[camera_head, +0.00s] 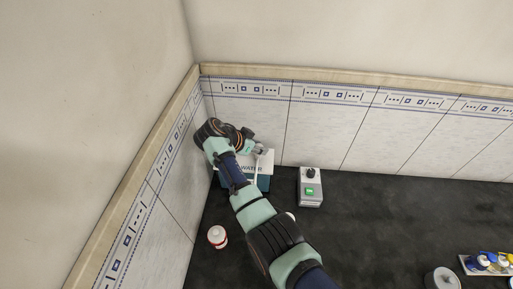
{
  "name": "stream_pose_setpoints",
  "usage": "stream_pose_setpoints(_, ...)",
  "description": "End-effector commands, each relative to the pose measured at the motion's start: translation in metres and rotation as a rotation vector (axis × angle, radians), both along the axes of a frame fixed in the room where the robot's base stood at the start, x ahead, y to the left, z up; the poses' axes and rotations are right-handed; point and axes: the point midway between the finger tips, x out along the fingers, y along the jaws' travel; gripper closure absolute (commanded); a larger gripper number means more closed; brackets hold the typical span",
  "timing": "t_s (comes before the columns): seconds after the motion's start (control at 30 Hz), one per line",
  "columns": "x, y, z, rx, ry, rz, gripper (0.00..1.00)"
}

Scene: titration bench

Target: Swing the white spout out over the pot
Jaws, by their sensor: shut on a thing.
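A box labelled WATER, white on top and teal below (263,184), stands in the back left corner against the tiled wall. My gripper (259,149) is at the top of this box, shut on what looks like the white spout (256,161). The spout is small here, and the gripper and wrist hide part of it, so its exact direction is hard to tell. No pot is clearly seen. A small pale edge (291,215) shows beside my forearm, mostly hidden, and I cannot tell what it belongs to.
A grey device with a black knob and green display (311,188) stands right of the box. A white bottle with a red band (217,237) stands left of my arm. A grey round object (442,279) and a rack of vials (487,264) are at lower right. The right-hand bench is mostly clear.

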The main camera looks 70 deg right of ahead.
Motion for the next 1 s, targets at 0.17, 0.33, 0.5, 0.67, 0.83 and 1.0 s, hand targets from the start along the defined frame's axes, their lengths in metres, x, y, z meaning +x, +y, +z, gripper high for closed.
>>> stream_pose_setpoints(0.17, 0.000, 0.001, -0.002, 0.003, -0.001, 0.000, 0.53)
stream_pose_setpoints(0.33, 0.000, 0.000, -0.001, 0.002, -0.001, 0.001, 0.39)
stream_pose_setpoints(0.5, 0.000, 0.000, -0.001, 0.001, 0.000, 0.001, 0.39)
stream_pose_setpoints(0.67, 0.007, 0.008, 0.009, -0.001, -0.002, 0.002, 0.39)
stream_pose_setpoints(0.83, 0.021, 0.028, 0.033, 0.000, -0.003, 0.003, 0.39)
stream_pose_setpoints(1.0, 0.030, 0.041, 0.049, 0.000, -0.001, 0.001, 0.39)
